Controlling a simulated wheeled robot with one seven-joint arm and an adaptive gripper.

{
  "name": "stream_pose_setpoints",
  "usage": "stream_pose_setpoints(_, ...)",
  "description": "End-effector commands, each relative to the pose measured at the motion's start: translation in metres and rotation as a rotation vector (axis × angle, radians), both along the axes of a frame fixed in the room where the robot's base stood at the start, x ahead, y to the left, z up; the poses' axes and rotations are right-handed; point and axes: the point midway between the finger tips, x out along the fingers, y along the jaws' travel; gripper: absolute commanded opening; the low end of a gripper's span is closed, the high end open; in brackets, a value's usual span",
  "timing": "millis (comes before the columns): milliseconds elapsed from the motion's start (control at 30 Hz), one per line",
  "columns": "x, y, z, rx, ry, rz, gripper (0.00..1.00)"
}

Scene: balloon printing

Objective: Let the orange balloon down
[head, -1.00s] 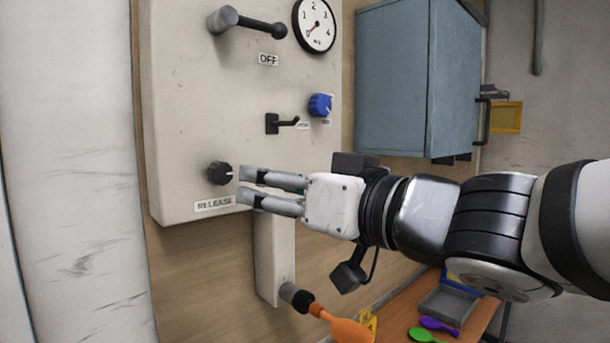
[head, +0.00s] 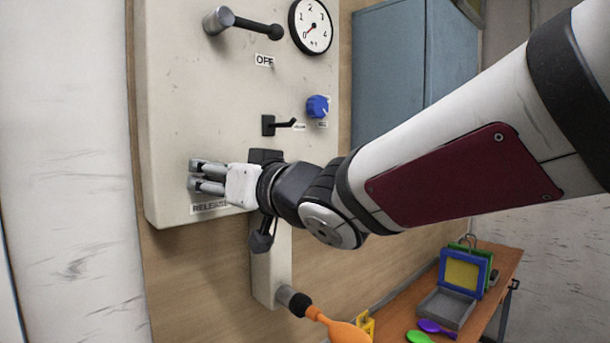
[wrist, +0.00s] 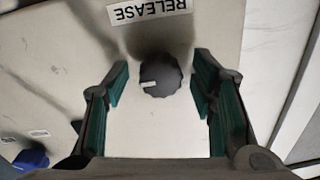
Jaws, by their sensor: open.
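The orange balloon (head: 345,331) hangs limp and thin-necked from the dark nozzle (head: 296,302) at the foot of the panel's lower arm, at the bottom of the head view. The black release knob (wrist: 160,75) with a white mark shows in the wrist view, below the upside-down RELEASE label (wrist: 146,10). My gripper (head: 206,177) is at the panel by this label, and its fingers hide the knob in the head view. In the wrist view my gripper (wrist: 160,88) is open, with one finger on each side of the knob and gaps between.
The off-white panel (head: 190,110) also carries a lever (head: 243,23), a gauge (head: 310,26) reading near zero, a small black switch (head: 278,125) and a blue knob (head: 318,106). A table at lower right bears a green balloon (head: 418,337), a purple balloon (head: 436,328) and a printing frame (head: 465,270).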

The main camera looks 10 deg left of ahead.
Motion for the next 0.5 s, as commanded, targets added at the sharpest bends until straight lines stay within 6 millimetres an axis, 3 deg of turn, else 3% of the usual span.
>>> stream_pose_setpoints(200,0.0001,0.0003,0.0,0.0,0.0,0.0,0.51)
stream_pose_setpoints(400,0.0,0.0001,0.0001,0.0,0.0,0.0,0.06)
stream_pose_setpoints(500,0.0,0.0001,0.0001,0.0,0.0,0.0,0.03)
